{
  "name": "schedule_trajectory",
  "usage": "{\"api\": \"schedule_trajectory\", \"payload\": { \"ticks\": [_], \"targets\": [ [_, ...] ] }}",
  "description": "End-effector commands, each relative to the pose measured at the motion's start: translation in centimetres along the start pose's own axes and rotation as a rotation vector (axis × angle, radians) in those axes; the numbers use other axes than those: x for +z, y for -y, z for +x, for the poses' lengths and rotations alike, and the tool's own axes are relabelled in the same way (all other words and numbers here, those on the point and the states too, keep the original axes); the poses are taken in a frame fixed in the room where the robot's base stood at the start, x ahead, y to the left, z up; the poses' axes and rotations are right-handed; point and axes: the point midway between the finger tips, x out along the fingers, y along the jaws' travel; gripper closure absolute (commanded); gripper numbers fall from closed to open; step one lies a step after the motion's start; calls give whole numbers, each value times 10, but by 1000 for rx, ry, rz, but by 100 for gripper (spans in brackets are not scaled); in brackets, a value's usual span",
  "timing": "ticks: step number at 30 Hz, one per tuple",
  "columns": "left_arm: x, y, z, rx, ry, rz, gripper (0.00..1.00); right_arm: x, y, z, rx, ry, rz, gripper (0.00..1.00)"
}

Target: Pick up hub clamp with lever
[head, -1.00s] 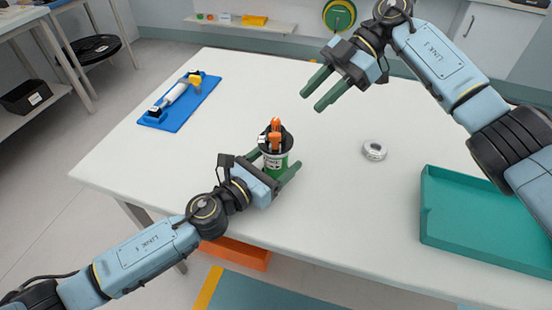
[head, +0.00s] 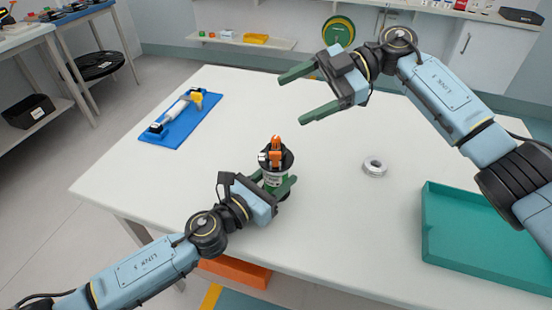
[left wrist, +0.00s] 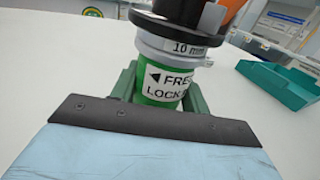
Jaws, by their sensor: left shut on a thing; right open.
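The hub clamp with lever (head: 275,158) has a black flange, an orange lever on top and a white and green labelled body. It stands upright near the front middle of the table. My left gripper (head: 282,187) is shut on its body from the front left. In the left wrist view the hub clamp (left wrist: 168,66) shows "10 mm" and "FREE LOCK" labels, between the green fingers. Its underside is mostly hidden by the gripper. My right gripper (head: 293,95) is open and empty above the far part of the table.
A grey metal ring (head: 375,168) lies on the white table (head: 235,110) right of the clamp. A teal tray (head: 480,248) is at the right edge. A blue board (head: 178,120) with a white and yellow tool lies at the left.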

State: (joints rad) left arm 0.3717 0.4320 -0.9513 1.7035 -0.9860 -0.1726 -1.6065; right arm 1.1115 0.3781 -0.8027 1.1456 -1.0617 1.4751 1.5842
Motion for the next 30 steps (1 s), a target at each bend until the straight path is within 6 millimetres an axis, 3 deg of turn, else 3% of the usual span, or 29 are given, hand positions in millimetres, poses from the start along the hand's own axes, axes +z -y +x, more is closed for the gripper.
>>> {"api": "schedule_trajectory", "payload": {
  "ticks": [4,9,15,23,30],
  "targets": [
    [0,0,0,1,-1,0,84,-39,-13,-2,223,-213,-140,21],
    [0,0,0,1,-1,0,84,-77,-25,-22,498,-398,-210,21],
    [0,0,0,1,-1,0,84,-96,-32,-54,811,-510,-162,21],
    [0,0,0,1,-1,0,84,-74,-24,-77,1100,-455,77,21],
    [0,0,0,1,-1,0,84,-28,18,-54,1137,-218,374,21]
  ]
}}
